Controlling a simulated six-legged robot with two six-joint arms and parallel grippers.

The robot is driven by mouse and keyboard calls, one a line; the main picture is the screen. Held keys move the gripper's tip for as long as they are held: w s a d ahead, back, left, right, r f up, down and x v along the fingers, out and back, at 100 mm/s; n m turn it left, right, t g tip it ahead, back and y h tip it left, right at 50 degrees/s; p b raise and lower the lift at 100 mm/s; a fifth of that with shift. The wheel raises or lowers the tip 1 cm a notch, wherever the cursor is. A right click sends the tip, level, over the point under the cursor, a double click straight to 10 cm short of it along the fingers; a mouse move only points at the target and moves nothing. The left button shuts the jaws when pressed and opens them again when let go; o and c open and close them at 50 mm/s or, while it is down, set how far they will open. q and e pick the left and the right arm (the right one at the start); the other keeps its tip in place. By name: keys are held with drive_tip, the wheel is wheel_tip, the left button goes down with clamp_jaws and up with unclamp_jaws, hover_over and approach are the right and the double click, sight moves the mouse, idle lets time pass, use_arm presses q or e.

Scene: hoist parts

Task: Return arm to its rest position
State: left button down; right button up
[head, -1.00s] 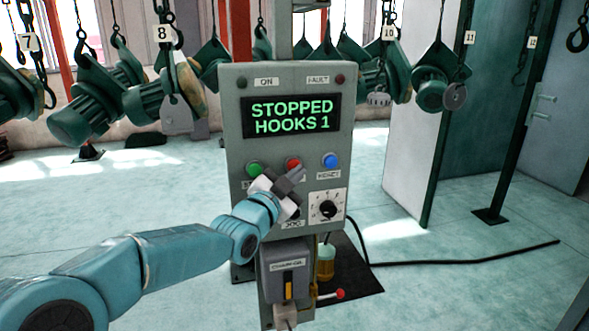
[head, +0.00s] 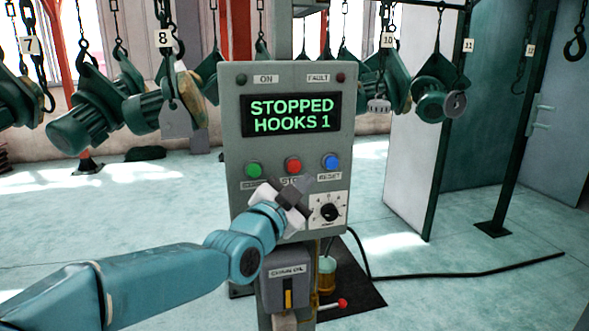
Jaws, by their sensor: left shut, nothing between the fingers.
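My left arm comes in from the lower left. Its gripper (head: 302,184) is shut and empty, in front of the grey control box (head: 240,215), just below the red stop button (head: 293,165). The fingers partly cover the stop label and the lower part of the panel. I cannot tell whether they touch the panel. The display (head: 291,114) reads "STOPPED HOOKS 1" in green. A green button (head: 253,169) and a blue reset button (head: 331,162) are uncovered on either side. A black dial (head: 329,212) sits right of the gripper. My right gripper is not in view.
A chain oil box (head: 287,288) and a small red-knobbed lever (head: 342,303) sit below the panel. Green hoists (head: 90,115) hang from numbered hooks behind it. A black cable (head: 470,272) crosses the floor at the right. The floor at the left is open.

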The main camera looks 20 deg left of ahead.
use_arm(q)
wheel_tip(320, 180, down, 36)
drive_tip(key=s+n+g+y, duration=0.1)
drive_tip(key=s+n+g, duration=0.1)
drive_tip(key=g, duration=0.6)
drive_tip(key=s+d+f+n+g, duration=0.3)
drive_tip(key=s+f+g, duration=0.2)
drive_tip(key=s+f, duration=0.95)
drive_tip(key=s+d+f+n+g, duration=0.1)
drive_tip(key=s+f+n+g, duration=0.2)
drive_tip(key=s, duration=0.6)
drive_tip(key=s+d+f+n+g+h, duration=0.1)
drive_tip(key=s+d+f+n+g, duration=0.1)
drive_tip(key=s, duration=0.6)
wheel_tip(320, 180, down, 2)
drive_tip(key=shift+s+d+f+n+g, duration=0.25)
drive_tip(key=shift+s+n+g, duration=0.15)
drive_tip(key=shift+n, duration=0.5)
drive_tip(key=shift+a, duration=0.15)
